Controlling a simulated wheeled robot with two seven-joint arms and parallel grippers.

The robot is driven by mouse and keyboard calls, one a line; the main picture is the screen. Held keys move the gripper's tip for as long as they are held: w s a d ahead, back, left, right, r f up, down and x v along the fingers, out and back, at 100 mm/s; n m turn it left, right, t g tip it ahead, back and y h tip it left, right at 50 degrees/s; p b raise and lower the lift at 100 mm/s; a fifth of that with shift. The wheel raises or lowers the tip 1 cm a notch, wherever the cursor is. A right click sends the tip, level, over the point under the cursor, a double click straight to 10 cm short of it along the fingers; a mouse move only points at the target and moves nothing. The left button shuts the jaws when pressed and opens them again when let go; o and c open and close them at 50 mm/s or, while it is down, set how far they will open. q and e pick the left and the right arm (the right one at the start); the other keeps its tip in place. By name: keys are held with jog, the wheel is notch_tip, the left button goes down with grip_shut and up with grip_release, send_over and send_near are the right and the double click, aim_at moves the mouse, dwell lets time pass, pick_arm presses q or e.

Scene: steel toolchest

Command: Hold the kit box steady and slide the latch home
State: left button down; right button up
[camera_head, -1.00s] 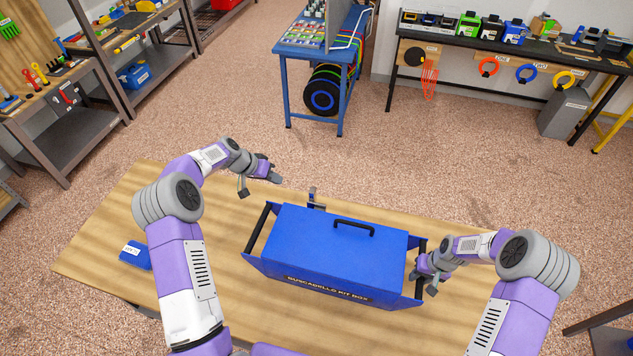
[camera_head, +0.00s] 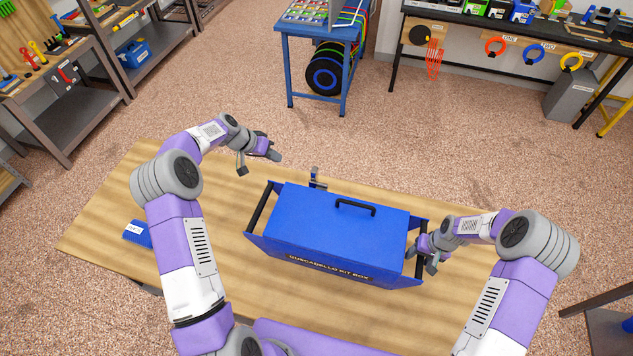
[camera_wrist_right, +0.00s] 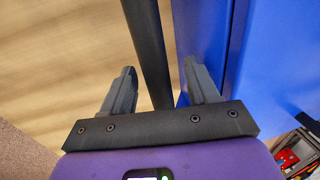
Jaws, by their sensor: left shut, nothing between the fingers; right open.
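The blue kit box (camera_head: 335,228) sits closed on the wooden table, a black handle on its lid and a bar at each end. A small metal latch (camera_head: 314,178) shows at its far side; the lid hides its lower part. My left gripper (camera_head: 274,156) is shut and empty, beyond the box's far left corner and apart from the latch. My right gripper (camera_head: 428,254) is open at the box's right end. In the right wrist view its fingers (camera_wrist_right: 160,88) stand on either side of the black end bar (camera_wrist_right: 148,45), not closed on it.
A small blue labelled item (camera_head: 138,233) lies on the table's left side. The wooden table (camera_head: 110,205) is bare around the box's left end.

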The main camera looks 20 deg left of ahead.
jog(key=shift+s+d+f, duration=0.15)
notch_tip(320, 180, up, 12)
jog(key=d, duration=0.2)
